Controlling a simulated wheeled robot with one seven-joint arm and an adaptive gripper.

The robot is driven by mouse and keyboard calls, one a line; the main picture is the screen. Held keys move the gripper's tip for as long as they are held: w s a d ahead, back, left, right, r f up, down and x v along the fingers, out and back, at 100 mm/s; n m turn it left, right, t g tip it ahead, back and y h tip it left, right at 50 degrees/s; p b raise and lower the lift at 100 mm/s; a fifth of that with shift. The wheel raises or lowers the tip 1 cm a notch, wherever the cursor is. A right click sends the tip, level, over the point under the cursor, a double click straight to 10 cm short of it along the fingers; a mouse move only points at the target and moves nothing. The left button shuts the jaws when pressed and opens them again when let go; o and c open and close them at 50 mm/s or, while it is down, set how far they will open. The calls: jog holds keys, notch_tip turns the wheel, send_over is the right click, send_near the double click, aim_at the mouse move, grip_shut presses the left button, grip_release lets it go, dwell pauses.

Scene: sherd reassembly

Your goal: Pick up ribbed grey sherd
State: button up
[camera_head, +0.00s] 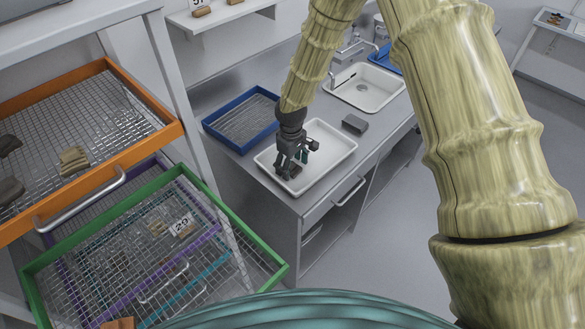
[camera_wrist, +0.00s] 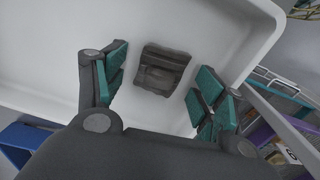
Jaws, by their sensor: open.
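A dark grey-brown sherd with ridges across its face (camera_wrist: 163,70) lies in the white tray (camera_wrist: 45,75). In the wrist view it sits between and just beyond my open gripper's teal finger pads (camera_wrist: 158,86), with a gap on both sides. In the head view my gripper (camera_head: 287,167) points down into the near left part of the white tray (camera_head: 335,150). The sherd is mostly hidden behind the fingers there, with only a small brownish part (camera_head: 296,171) showing.
A blue mesh tray (camera_head: 243,118) stands left of the white tray. A grey block (camera_head: 354,124) lies on the counter to its right, before the sink (camera_head: 366,88). An orange-rimmed mesh tray (camera_head: 150,140) with several sherds and a green-rimmed tray (camera_head: 235,222) jut out at left.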

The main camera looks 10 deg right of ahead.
jog(key=c, duration=1.1)
jog(key=shift+c, duration=0.2)
